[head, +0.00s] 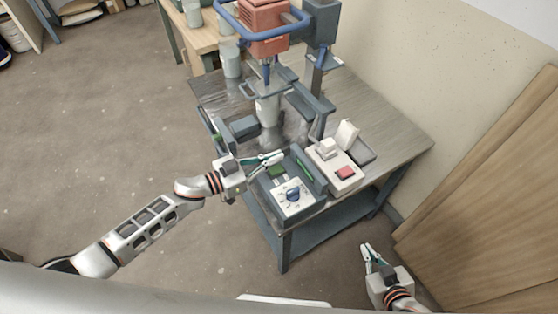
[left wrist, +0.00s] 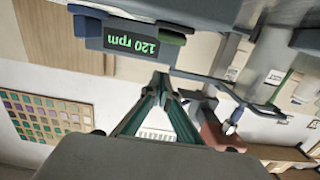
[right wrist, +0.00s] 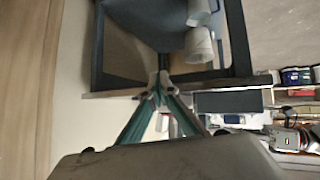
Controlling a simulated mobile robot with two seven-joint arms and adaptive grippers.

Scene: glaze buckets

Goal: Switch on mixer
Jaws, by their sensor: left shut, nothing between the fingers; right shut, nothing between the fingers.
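The mixer (head: 268,22) has a red motor housing with a blue bar around it and stands over the table. A control box with a white dial face and blue knob (head: 293,194) sits at the table's front corner. Beside it is a pale box with a red button (head: 346,172). My left gripper (head: 281,157) is shut and empty, just behind the dial box. In the left wrist view, a green display (left wrist: 132,40) reads 120 rpm, upside down, beyond the fingertips. My right gripper (head: 369,247) is shut and empty, low in front of the table; it also shows in the right wrist view (right wrist: 158,82).
The metal-topped table (head: 395,145) has bare room at its right. A grey-white bucket (head: 268,110) stands under the mixer. Wooden boards (head: 500,170) lean at the right wall. Another table with cups (head: 193,15) stands behind. The floor at left is clear.

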